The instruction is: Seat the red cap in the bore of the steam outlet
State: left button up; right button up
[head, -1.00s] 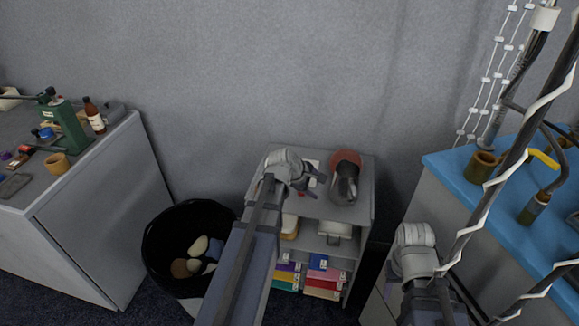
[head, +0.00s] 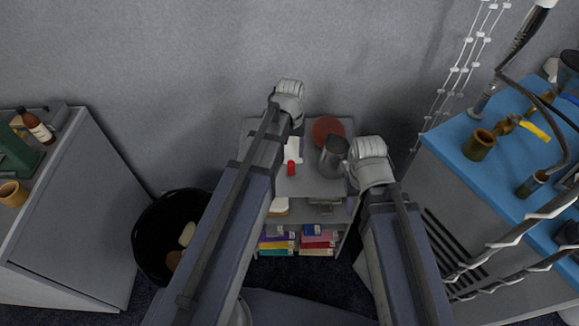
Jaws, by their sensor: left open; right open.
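The red cap (head: 291,168) stands on the top of the small grey shelf unit, at its left front. A dark grey metal vessel (head: 334,157) stands to its right. I cannot tell which part, if any, is the steam outlet's bore. My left gripper (head: 289,104) is above the back left of the shelf top, apart from the cap. My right gripper (head: 354,174) is at the right of the shelf top, beside the vessel; I cannot tell whether it touches it. Both are open, with fingers mostly hidden by the wrists.
A reddish-brown round thing (head: 328,129) and a white card (head: 295,150) are on the shelf top (head: 306,186). Coloured binders (head: 315,240) fill the lower shelf. A black bin (head: 150,245) stands left. A blue-topped counter (head: 450,150) with cups and hoses is right, a grey cabinet (head: 90,220) far left.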

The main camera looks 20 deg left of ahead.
aim_at(291, 162)
pick_arm(q)
jog(key=shift+d+f+b, duration=0.15)
jog(key=shift+f+b, duration=3.1)
jog(key=shift+f, duration=0.4)
jog(key=shift+r, duration=0.1)
grip_shut()
